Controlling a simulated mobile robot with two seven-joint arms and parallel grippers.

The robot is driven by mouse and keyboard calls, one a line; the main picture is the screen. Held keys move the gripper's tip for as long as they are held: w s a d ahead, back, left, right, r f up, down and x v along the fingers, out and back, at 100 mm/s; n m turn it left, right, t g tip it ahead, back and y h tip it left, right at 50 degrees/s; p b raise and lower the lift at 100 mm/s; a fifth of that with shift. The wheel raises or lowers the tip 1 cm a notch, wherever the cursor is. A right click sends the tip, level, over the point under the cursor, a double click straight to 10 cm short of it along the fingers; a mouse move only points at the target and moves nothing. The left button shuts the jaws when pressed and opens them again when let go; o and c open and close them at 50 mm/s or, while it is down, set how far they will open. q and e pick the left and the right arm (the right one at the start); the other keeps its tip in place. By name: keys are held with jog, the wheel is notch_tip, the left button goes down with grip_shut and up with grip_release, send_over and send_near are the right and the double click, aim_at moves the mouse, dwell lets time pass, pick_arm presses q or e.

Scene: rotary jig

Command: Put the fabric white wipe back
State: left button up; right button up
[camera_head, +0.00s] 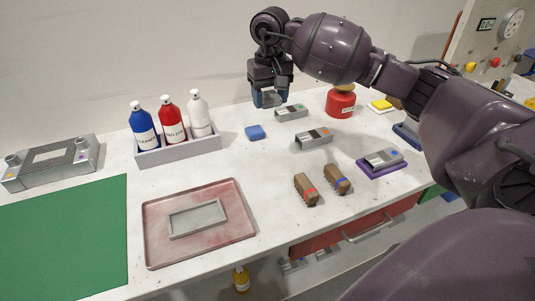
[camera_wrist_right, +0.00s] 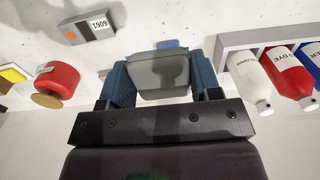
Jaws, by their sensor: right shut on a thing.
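My right gripper (camera_head: 268,99) points down above the back of the table, to the right of the bottle tray. In the right wrist view its two blue fingers (camera_wrist_right: 161,80) are shut on a pale grey thing (camera_wrist_right: 161,73) with a lighter upper rim. I cannot tell for sure that this is the fabric white wipe. In the head view the thing is mostly hidden between the fingers. No other white wipe shows clearly. My left gripper is not in view.
A tray (camera_head: 180,154) holds blue, red and white bottles. A blue pad (camera_head: 255,132), grey labelled blocks (camera_head: 314,140), a red can (camera_head: 341,104) and a yellow pad (camera_head: 381,104) on a white base stand around the gripper. A reddish tray (camera_head: 165,250) lies in front. Bare table lies between them.

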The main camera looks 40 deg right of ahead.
send_over(269, 158)
notch_tip(269, 158, down, 12)
jog(key=shift+s+f, duration=0.1)
jog(key=shift+f, duration=0.1)
jog(key=shift+f+b, duration=0.35)
jog(key=shift+f, duration=2.3)
jog(key=shift+f, duration=0.25)
jog(key=o, duration=0.9)
jog(key=shift+r, duration=0.1)
jog(key=shift+r, duration=0.1)
